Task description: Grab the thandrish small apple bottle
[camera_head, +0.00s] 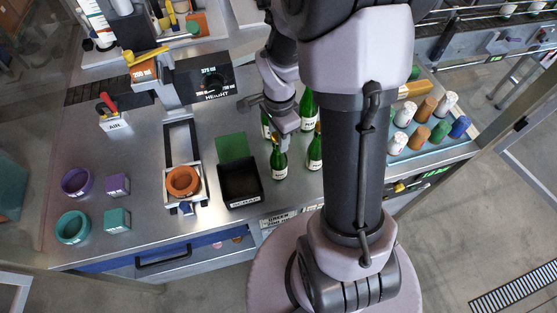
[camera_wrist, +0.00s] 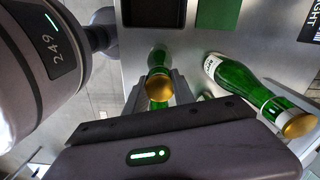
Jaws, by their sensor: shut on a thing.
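Several green glass bottles with white labels and gold tops stand on the steel worktop. My gripper (camera_head: 284,128) is at the top of the front left bottle (camera_head: 279,162), in the middle of the bench. In the wrist view my gripper (camera_wrist: 158,92) has its two fingers on either side of this bottle's neck, shut on it, with its gold top (camera_wrist: 159,86) between them. The bottle looks upright. A second green bottle (camera_wrist: 240,85) stands apart at the right of the wrist view.
A black scrap bin (camera_head: 240,184) stands just left of the held bottle. Another green bottle (camera_head: 315,152) is close on its right. Coloured capsules (camera_head: 422,138) stand on the right; an orange ring (camera_head: 183,181) sits in a fixture on the left. The front left worktop has bare room.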

